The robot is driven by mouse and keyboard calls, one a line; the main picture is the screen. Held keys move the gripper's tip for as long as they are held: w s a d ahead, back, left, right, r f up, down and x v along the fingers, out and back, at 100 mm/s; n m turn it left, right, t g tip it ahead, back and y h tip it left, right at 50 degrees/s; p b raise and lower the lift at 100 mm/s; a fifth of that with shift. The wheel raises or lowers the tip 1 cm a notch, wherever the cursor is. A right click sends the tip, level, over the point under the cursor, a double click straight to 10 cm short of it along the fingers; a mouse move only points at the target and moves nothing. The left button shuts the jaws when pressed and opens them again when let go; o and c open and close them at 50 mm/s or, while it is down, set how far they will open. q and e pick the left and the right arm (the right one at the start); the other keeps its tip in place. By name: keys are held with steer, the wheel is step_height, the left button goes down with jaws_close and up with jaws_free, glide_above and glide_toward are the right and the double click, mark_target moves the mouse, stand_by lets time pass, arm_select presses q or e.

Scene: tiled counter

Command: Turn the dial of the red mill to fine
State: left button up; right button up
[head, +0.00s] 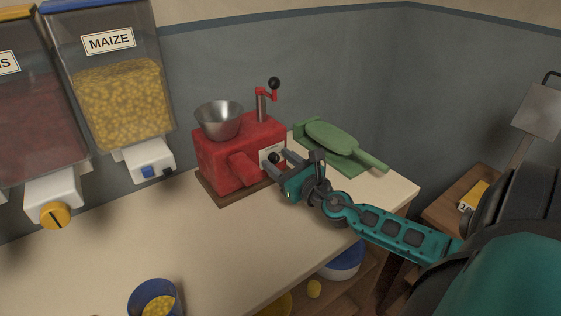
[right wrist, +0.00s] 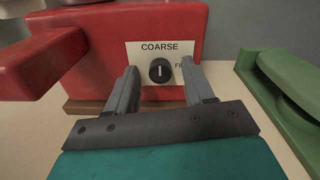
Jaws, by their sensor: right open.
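The red mill (head: 222,158) stands on a wooden base on the counter, with a metal hopper on top and a crank with a black knob. Its black dial (right wrist: 160,70) sits on a pale plate on the mill's side in the right wrist view. The dial's white mark points up, toward the word COARSE; a partly hidden label starting "FI" is at its right. My right gripper (right wrist: 162,92) is open, its fingers pointing at the plate to either side of the dial, without visible contact. In the head view my right gripper (head: 279,164) is at the mill's right side. My left gripper is not in view.
A green press-like tool (head: 336,143) lies right of the mill, close to my right gripper. A maize dispenser (head: 121,95) hangs on the wall at left. A blue cup of yellow kernels (head: 155,300) stands at the front. The counter (head: 90,265) is clear left of the mill.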

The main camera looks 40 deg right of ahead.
jaws_close()
stand_by(0.5)
